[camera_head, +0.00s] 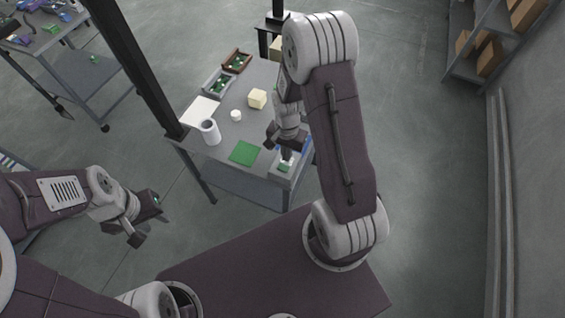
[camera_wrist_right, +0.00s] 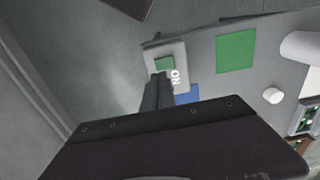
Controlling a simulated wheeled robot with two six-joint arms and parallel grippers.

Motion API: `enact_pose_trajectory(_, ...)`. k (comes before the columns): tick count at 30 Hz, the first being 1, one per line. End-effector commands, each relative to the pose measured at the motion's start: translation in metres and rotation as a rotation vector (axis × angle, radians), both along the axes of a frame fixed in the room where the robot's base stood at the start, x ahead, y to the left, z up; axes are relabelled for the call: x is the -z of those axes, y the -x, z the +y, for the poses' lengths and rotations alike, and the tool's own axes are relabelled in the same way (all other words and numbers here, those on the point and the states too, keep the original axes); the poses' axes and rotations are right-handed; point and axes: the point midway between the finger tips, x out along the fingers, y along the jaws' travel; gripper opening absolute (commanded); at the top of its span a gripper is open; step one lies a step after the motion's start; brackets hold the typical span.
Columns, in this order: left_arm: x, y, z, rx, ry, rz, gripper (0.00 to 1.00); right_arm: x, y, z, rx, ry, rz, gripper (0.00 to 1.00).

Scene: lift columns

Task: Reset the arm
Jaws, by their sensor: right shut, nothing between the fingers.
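My right gripper (camera_head: 287,155) hangs over the near right corner of the grey table, its fingers together and empty. In the right wrist view the shut fingers (camera_wrist_right: 158,92) point toward a light grey plate with a green square button (camera_wrist_right: 164,63) and the letters "ON". The button also shows below the fingers in the head view (camera_head: 284,168). I cannot tell whether the fingertips touch the plate. My left gripper (camera_head: 151,221) is open and empty, in the air left of the table.
Shelves with boxes stand far right.

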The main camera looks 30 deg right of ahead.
Motion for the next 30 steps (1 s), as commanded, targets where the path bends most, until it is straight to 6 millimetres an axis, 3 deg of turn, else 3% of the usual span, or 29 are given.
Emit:
enact_pose_trajectory(1,-0.007,0.000,0.000,0.000,0.000,0.000,0.36,-0.007,0.000,0.000,0.000,0.000,0.000,0.00)
enact_pose_trajectory(17,-0.003,0.000,0.000,0.000,0.000,0.000,0.36,-0.004,-0.001,0.002,-0.006,0.000,-0.004,0.00)
enact_pose_trajectory(20,0.003,0.000,0.000,0.000,0.000,0.000,0.36,-0.025,-0.019,0.009,-0.035,0.009,-0.080,0.00)
enact_pose_trajectory(22,0.009,0.000,0.000,0.000,0.000,0.000,0.36,-0.050,-0.021,0.020,-0.067,0.013,-0.145,0.00)
enact_pose_trajectory(24,0.015,0.000,0.000,0.000,0.000,0.000,0.36,-0.074,-0.009,0.032,-0.152,0.016,-0.189,0.00)
enact_pose_trajectory(27,0.019,0.000,0.000,0.000,0.000,0.000,0.36,-0.094,0.023,0.045,-0.354,0.027,-0.207,0.00)
enact_pose_trajectory(30,0.020,0.000,0.000,0.000,0.000,0.000,0.36,-0.097,0.063,0.049,-0.589,0.035,-0.169,0.00)
